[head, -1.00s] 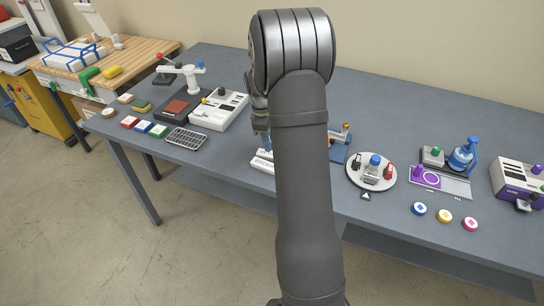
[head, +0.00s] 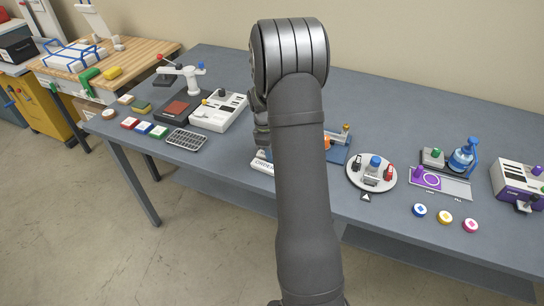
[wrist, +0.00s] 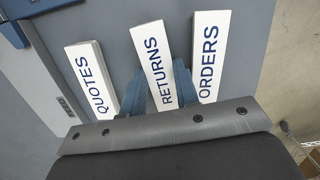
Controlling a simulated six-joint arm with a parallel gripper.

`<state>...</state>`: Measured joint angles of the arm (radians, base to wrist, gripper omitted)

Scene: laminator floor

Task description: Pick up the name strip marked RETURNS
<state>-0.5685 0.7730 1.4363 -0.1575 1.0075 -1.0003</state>
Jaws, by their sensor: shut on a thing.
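The white name strip marked RETURNS (wrist: 154,50) is in the middle of the wrist view, between two other strips. My gripper (wrist: 158,90) has its blue-grey fingers on either long side of this strip and is shut on it. I cannot tell whether the strip is clear of the table. The QUOTES strip (wrist: 91,79) is on its left and the ORDERS strip (wrist: 209,50) is close on its right, beside the right finger. In the head view my arm hides most of the strips; the end of the ORDERS strip (head: 262,166) shows near the table's front edge.
The grey table (head: 225,165) has a metal grid tray (head: 187,139) and a white machine (head: 219,112) to the left. A round white stand (head: 371,183) is to the right. A blue fixture (head: 337,153) is partly behind my arm.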

